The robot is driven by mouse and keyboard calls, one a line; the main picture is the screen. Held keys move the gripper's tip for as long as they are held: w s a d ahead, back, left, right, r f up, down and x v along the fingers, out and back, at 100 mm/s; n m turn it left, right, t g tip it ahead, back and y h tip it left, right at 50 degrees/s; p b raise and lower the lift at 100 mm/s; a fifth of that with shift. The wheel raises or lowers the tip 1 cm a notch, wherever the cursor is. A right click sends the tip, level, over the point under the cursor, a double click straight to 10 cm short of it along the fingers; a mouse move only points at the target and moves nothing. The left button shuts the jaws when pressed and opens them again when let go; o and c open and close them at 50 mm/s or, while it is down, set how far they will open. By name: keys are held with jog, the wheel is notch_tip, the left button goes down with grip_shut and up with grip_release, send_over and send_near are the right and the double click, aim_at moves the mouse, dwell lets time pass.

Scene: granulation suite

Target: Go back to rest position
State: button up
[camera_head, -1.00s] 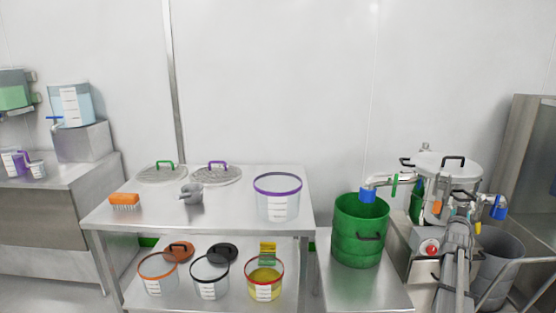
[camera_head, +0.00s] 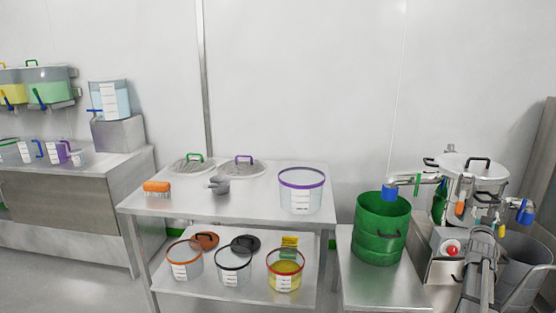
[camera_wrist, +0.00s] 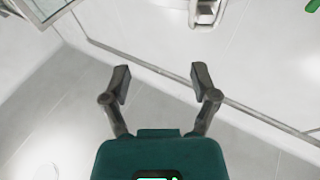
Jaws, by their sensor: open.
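My gripper (camera_wrist: 160,82) shows in the wrist view with its two dark fingers spread apart and nothing between them. Behind the fingers are a pale floor and a white wall. In the head view my arm rises at the right, in front of the steel machine (camera_head: 447,258). I cannot make out the fingers clearly in that view.
A green drum (camera_head: 381,232) stands on a low steel table (camera_head: 375,287) left of my arm. A two-level steel table (camera_head: 150,203) holds a purple-rimmed bucket (camera_head: 301,192), lids, an orange brush (camera_head: 157,188) and several tubs below. A grey bin (camera_head: 528,270) stands at the right.

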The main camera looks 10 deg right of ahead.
jog(key=w+a+f+n+g+y+b, duration=0.1)
jog(key=w+a+f+g+y+b, duration=0.15)
jog(key=a+f, duration=0.65)
jog(key=w+a+f+n+g+y+b, duration=0.15)
jog(key=a+f+y, duration=0.3)
jog(key=a, duration=0.85)
jog(key=w+a+f+n+g+y+b, duration=0.1)
jog(key=a+f+n+y, duration=0.15)
jog(key=a+f, duration=0.65)
jog(key=s+a+f+n+g+y+b, duration=0.1)
jog(key=s+a+f+g+y, duration=0.15)
jog(key=s+a, duration=0.6)
jog(key=s+a+f+n+g+y+b, duration=0.15)
jog(key=s+a+f+g, duration=0.35)
jog(key=a, duration=0.7)
jog(key=s+a+f+n+g+y+b, duration=0.1)
jog(key=s+a+f+g, duration=0.15)
jog(key=s+a, duration=0.65)
notch_tip(320, 180, up, 34)
jog(key=w+a+p, duration=0.1)
jog(key=p, duration=3.2)
jog(key=shift+a, duration=0.15)
jog(key=shift+f, duration=0.1)
